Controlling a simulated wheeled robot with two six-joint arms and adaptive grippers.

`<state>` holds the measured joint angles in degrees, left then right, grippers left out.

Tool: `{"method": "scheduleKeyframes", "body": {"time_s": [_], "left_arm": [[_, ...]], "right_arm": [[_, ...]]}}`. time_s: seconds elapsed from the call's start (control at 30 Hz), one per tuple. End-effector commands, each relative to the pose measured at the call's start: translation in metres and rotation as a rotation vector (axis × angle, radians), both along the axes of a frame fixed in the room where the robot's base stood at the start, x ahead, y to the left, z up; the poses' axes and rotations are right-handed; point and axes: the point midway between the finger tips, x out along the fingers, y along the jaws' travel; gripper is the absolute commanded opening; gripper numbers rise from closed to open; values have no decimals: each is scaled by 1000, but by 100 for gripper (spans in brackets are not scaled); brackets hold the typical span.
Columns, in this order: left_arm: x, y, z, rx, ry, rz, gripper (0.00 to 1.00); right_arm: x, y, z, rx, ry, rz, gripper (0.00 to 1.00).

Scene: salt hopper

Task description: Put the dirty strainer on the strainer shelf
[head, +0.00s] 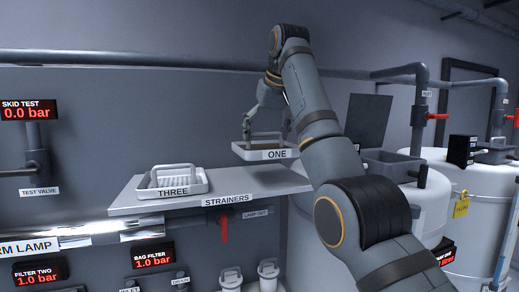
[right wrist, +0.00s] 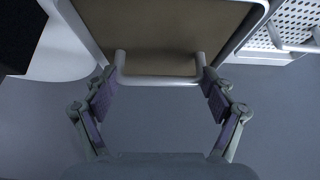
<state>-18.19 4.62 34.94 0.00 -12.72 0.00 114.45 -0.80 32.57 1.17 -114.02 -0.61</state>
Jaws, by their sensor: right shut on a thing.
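The strainer marked ONE (head: 248,154) has a light rim and a brown, coated bottom, which shows in the right wrist view (right wrist: 160,45). My right gripper (head: 268,131) is shut on its handle, with one finger at each end of the handle in the right wrist view (right wrist: 160,82). The strainer hangs about level over the back right part of the strainer shelf (head: 226,186). It looks a little above the shelf, but I cannot tell the exact gap. My left gripper is not in view.
A clean white strainer marked THREE (head: 178,184) sits on the left part of the shelf; its perforated floor shows in the right wrist view (right wrist: 288,28). The middle of the shelf is free. White tanks (head: 440,205) with pipes and a raised dark lid (head: 368,120) stand to the right.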

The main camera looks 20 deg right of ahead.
Motion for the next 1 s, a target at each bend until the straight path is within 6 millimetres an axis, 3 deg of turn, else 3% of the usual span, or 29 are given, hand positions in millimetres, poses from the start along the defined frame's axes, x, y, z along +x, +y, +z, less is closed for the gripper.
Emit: {"method": "scheduleKeyframes", "body": {"time_s": [0.1,0.27,0.37,0.63,1.0], "left_arm": [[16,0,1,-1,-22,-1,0],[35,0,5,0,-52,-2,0],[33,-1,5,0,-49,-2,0],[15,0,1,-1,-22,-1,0],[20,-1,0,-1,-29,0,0]], "right_arm": [[15,4,-20,0,-1,0,40],[23,6,-29,1,-3,-1,40],[24,6,-32,1,-2,-1,40],[31,8,-67,0,-3,-1,40],[30,8,-72,0,-2,-1,40]]}}
